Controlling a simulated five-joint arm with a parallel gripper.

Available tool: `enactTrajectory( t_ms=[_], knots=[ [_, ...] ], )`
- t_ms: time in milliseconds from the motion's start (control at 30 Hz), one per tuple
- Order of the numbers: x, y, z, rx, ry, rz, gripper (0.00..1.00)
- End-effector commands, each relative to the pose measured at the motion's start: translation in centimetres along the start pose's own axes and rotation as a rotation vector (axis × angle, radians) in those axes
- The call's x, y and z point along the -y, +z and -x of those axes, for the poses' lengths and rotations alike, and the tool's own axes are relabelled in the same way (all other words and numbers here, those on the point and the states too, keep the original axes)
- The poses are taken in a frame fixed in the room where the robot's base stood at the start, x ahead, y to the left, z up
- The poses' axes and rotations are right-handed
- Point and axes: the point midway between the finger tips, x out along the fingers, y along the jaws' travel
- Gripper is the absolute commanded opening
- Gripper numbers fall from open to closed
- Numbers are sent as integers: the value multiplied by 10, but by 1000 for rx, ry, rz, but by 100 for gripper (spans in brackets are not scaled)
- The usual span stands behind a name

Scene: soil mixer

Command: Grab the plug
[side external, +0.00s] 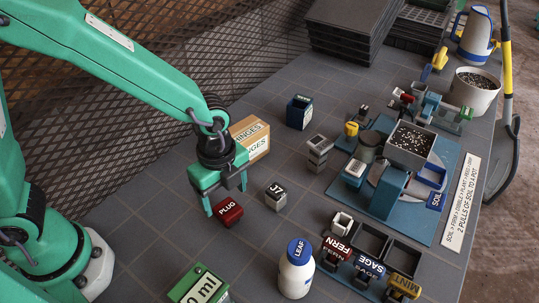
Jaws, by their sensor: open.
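The plug (228,212) is a small dark red block with "PLUG" in white on it. It sits on the grey tiled table left of the middle. My gripper (225,197) is green and open, pointing down just above and at the plug. One finger shows at the plug's left side, and another part of the gripper is behind it. I cannot tell whether the fingers touch the plug.
A grey block marked "J7" (275,196) stands close to the right. A cardboard "HINGES" box (251,140) is behind my gripper. A white "LEAF" bottle (296,270) and a green box (199,287) stand in front. The soil machine (410,147) fills the right side.

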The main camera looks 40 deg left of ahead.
Motion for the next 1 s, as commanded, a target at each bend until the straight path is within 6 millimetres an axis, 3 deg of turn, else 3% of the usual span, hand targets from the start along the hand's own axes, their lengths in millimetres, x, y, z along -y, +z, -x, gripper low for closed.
enactTrajectory(
  t_ms=[200,633,1000],
  knots=[
    [-1,1,-17,1,4,2,73],
    [0,1,-28,1,3,3,73],
    [2,1,-62,1,4,3,73]
  ],
)
